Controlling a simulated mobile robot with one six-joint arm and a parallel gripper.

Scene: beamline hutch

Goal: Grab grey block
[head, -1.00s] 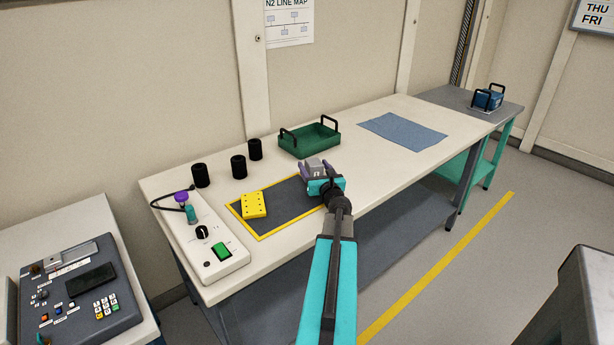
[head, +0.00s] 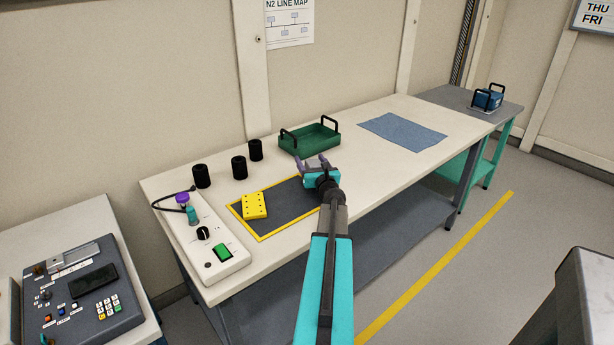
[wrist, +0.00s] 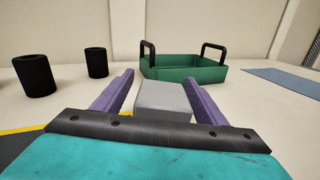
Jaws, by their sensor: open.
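The grey block (wrist: 165,99) shows in the wrist view between the two purple fingers of my gripper (wrist: 158,80). Its top and near side are visible. A small gap shows beside the left finger; whether the right finger touches the block cannot be told. In the head view my gripper (head: 310,160) is open over the workbench, at the right end of the dark yellow-edged mat (head: 285,208). The block is not clearly visible there, hidden by my gripper.
A green tray (head: 310,138) with black handles stands just behind my gripper. Several black cylinders (head: 239,167) stand at the back left. A yellow block with holes (head: 254,205) lies on the mat. A white control box (head: 205,243) is left; a blue cloth (head: 403,132) lies right.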

